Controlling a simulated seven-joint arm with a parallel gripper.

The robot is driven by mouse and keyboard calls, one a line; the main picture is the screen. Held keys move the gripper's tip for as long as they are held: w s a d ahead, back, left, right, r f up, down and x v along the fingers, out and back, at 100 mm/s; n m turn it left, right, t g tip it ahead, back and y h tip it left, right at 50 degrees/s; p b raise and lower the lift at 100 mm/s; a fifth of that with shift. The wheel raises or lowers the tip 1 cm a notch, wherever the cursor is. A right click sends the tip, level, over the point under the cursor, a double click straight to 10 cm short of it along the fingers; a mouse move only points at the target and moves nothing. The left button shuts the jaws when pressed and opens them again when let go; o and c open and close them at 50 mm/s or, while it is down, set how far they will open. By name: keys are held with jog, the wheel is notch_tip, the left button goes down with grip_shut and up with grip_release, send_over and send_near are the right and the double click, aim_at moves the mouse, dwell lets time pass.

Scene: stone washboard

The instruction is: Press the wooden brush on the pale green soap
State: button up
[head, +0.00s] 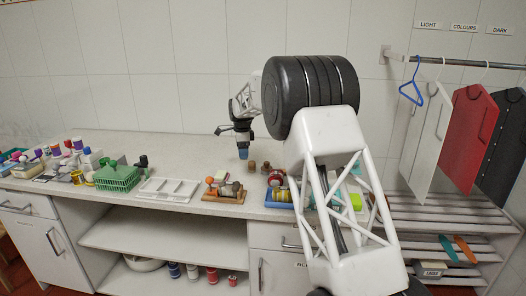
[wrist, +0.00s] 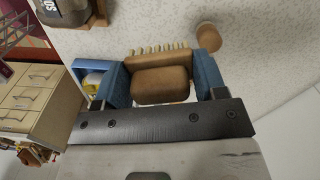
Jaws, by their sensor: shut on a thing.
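My gripper (head: 242,153) hangs above the back part of the counter in the head view, its blue fingertips pointing down. In the wrist view my gripper (wrist: 161,82) is shut on the wooden brush (wrist: 160,84), a brown block with a row of pale bristles along its far edge. The brush sits between the two blue fingers. I cannot make out the pale green soap with certainty. A bright yellow-green block (head: 356,202) shows behind my white arm link in the head view, and I cannot tell whether it is the soap.
A small brown cylinder (wrist: 209,37) stands beyond the right finger. A blue tray (head: 280,205) stands in front of my gripper, partly behind my arm. A green basket (head: 117,179) and white tray (head: 168,189) are to the left. Clothes, including a red shirt (head: 470,135), hang right.

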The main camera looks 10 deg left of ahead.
aim_at(221, 173)
jog(key=a+f+m, duration=0.1)
jog(key=a+m, duration=0.2)
jog(key=a, duration=0.7)
jog(key=shift+s+a+f, duration=0.2)
jog(key=shift+s+f, duration=0.05)
jog(key=shift+s, duration=0.05)
jog(key=shift+f, duration=0.25)
jog(key=shift+f, duration=2.75)
jog(key=shift+f, duration=0.7)
dwell(0.5)
jog(key=shift+r, duration=0.1)
notch_tip(221, 173, up, 7)
dwell(1.2)
jog(key=shift+d, duration=0.1)
dwell(0.4)
